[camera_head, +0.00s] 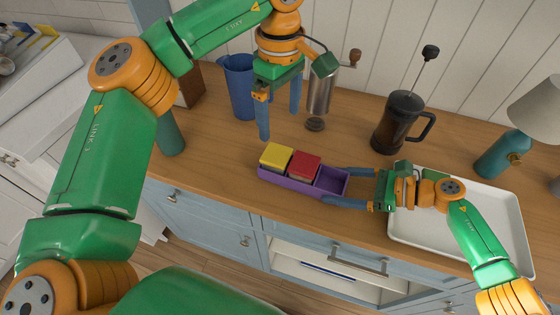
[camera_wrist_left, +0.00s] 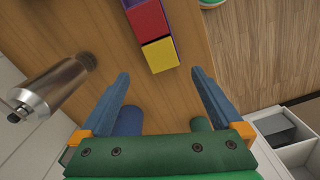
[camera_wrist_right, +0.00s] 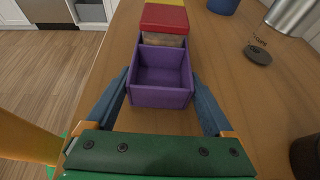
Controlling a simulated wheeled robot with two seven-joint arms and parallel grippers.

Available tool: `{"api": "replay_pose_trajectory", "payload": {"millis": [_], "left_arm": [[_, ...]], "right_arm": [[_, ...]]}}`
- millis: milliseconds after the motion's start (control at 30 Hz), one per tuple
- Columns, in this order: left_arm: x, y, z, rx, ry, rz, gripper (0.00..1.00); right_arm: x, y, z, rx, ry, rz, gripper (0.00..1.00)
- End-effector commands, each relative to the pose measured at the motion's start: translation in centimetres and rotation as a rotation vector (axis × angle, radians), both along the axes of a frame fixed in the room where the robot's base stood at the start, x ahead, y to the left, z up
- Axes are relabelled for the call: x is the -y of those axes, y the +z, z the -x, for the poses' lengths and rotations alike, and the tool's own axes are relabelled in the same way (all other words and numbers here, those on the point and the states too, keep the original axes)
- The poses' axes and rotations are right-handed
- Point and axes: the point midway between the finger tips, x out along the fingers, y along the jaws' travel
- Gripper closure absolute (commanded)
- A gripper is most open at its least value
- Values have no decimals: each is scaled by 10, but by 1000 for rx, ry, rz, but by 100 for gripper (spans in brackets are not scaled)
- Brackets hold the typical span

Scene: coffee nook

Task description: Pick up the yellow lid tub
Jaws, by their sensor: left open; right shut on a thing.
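The yellow lid tub (camera_head: 276,156) sits in the left part of a purple tray (camera_head: 296,184) on the counter. A red lid tub (camera_head: 305,165) stands right beside it, and the tray's right compartment is empty. In the left wrist view the yellow lid (camera_wrist_left: 160,55) is ahead, past the fingertips. My left gripper (camera_head: 279,122) is open and empty, pointing down above the counter behind the tray. My right gripper (camera_head: 348,187) is shut on the purple tray at its right end. In the right wrist view its fingers flank the tray's empty end (camera_wrist_right: 160,97).
A blue pitcher (camera_head: 240,88), a metal grinder (camera_head: 320,92) and a French press (camera_head: 400,122) stand behind the tray. A white tray (camera_head: 500,225) lies under my right arm. A teal lamp (camera_head: 503,155) is at right. The counter's front edge runs close before the purple tray.

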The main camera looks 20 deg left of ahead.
Motion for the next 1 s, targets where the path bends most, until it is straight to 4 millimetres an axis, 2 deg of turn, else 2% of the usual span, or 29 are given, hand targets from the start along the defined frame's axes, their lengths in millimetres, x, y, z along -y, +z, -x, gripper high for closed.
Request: {"api": "replay_pose_trajectory", "payload": {"millis": [133,200,400,533,733,833,1000], "left_arm": [[1,3,1,-3,226,1,0],[1,-6,1,-5,266,0,0],[1,-51,1,-5,274,0,0],[1,-67,1,-5,272,0,0],[1,-106,0,-6,273,1,0],[1,-114,-1,-2,273,2,0],[1,-115,-1,-1,273,2,0]], "right_arm": [[0,0,0,0,0,-1,73],[0,0,0,0,0,-1,73],[0,1,0,0,0,-1,73],[0,0,0,0,0,-1,73],[0,0,0,0,0,-1,73],[0,1,0,0,0,-1,73],[0,0,0,0,0,-1,73]]}}
